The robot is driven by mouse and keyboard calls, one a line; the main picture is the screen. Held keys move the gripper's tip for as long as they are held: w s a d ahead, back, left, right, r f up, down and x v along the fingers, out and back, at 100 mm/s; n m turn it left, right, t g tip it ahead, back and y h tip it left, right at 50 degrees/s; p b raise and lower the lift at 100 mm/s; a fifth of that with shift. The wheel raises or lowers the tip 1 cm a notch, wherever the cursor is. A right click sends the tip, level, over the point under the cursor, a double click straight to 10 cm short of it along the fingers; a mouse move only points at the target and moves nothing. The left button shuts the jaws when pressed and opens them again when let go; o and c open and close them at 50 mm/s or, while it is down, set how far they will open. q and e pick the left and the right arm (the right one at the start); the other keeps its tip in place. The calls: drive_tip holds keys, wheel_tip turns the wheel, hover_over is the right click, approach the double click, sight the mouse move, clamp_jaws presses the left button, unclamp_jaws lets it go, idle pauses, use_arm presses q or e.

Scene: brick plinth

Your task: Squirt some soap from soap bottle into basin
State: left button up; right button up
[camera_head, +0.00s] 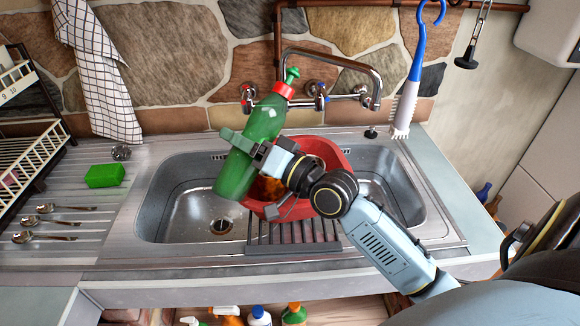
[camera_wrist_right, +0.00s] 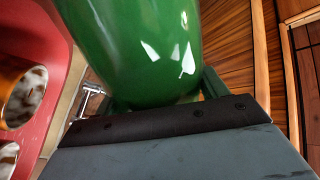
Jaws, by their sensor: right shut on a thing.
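The soap bottle (camera_head: 262,138) is green with a red collar and a green nozzle. My right gripper (camera_head: 246,147) is shut around its middle and holds it above the sink, tilted with its top leaning right. The bottle fills much of the right wrist view (camera_wrist_right: 135,45), between the fingers. The red basin (camera_head: 335,155) sits in the sink behind my gripper, and part of it is hidden by the bottle and arm. Something brown and orange is inside the basin. The basin's red wall also shows in the right wrist view (camera_wrist_right: 55,100). My left gripper is not in view.
The metal sink (camera_head: 175,200) has a bare left bowl with a drain. A tap (camera_head: 340,62) arches behind the basin, near the bottle's top. A dark ribbed rack (camera_head: 293,236) lies at the front. A green sponge (camera_head: 105,174) and spoons (camera_head: 50,222) lie left. A blue brush (camera_head: 411,90) hangs right.

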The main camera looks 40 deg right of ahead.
drive_tip(key=shift+a+f, duration=0.1)
drive_tip(key=shift+f, duration=0.15)
drive_tip(key=shift+w, duration=0.1)
drive_tip(key=shift+m, duration=0.3)
drive_tip(key=shift+a+f+b, duration=0.1)
drive_tip(key=shift+f+b, duration=0.1)
drive_tip(key=shift+b, duration=0.1)
drive_tip(key=shift+a+f, duration=0.1)
drive_tip(key=shift+f, duration=0.1)
drive_tip(key=shift+s+a+m, duration=0.1)
drive_tip(key=shift+s+m, duration=0.1)
drive_tip(key=shift+m, duration=0.1)
drive_tip(key=shift+w+f+b, duration=0.1)
drive_tip(key=shift+f+b, duration=0.1)
drive_tip(key=shift+b, duration=0.1)
drive_tip(key=shift+a+f+m+h, duration=0.2)
drive_tip(key=shift+f+m+h, duration=0.1)
drive_tip(key=shift+m, duration=0.1)
